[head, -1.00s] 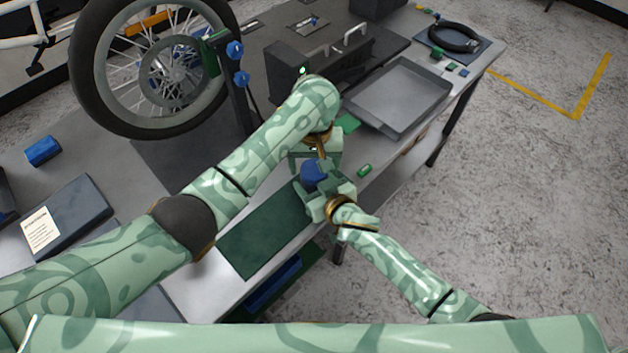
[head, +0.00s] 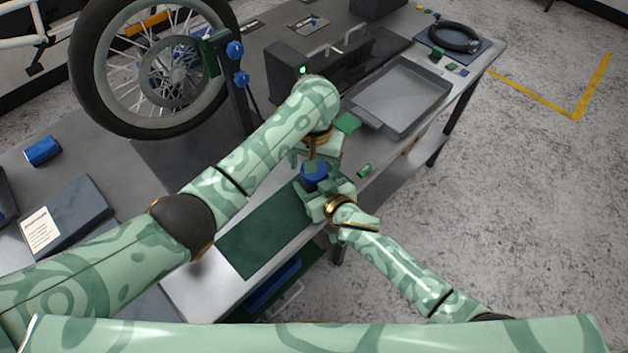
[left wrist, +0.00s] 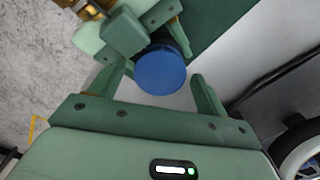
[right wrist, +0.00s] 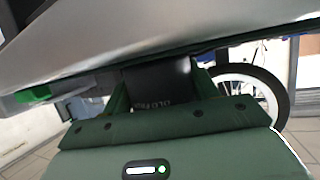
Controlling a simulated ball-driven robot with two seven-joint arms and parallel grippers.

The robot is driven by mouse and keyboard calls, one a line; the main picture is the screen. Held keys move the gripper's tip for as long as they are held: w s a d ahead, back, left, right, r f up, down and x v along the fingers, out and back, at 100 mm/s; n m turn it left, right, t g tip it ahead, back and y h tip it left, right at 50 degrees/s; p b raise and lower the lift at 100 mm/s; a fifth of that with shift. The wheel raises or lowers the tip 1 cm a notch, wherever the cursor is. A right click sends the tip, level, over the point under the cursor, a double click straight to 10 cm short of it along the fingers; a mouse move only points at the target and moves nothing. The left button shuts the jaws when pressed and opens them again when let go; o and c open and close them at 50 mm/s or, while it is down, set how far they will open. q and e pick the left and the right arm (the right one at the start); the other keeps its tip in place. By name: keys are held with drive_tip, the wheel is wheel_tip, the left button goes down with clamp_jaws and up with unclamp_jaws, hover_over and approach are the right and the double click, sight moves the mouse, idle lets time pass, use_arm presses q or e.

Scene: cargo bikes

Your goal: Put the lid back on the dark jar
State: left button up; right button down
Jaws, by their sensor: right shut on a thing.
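The dark jar (right wrist: 160,85) shows between my right gripper's fingers in the right wrist view, with pale lettering on its side. My right gripper (head: 318,193) is shut on it and holds it by the green mat's right end. The round blue lid (left wrist: 160,72) is on top of the jar in the left wrist view; it also shows in the head view (head: 314,172). Whether it is fully seated I cannot tell. My left gripper (left wrist: 163,88) is open, its fingers on either side of the lid with gaps. In the head view my left gripper partly covers the lid.
A dark green mat (head: 262,238) lies on the bench below. A grey tray (head: 425,118), a small green piece (head: 365,170) and a coiled black cable (head: 455,38) are to the right. A bicycle wheel (head: 195,110) stands at the back left.

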use_arm(q)
drive_tip(key=shift+r, duration=2.3)
drive_tip(key=shift+c, duration=0.4)
wheel_tip(320, 180, up, 3)
drive_tip(key=shift+d+f+n, duration=0.15)
drive_tip(key=shift+n, duration=1.05)
drive_tip(key=shift+r+n, duration=0.4)
drive_tip(key=shift+n, duration=0.1)
drive_tip(key=shift+a+f, duration=0.2)
drive_tip(key=shift+f, duration=3.85)
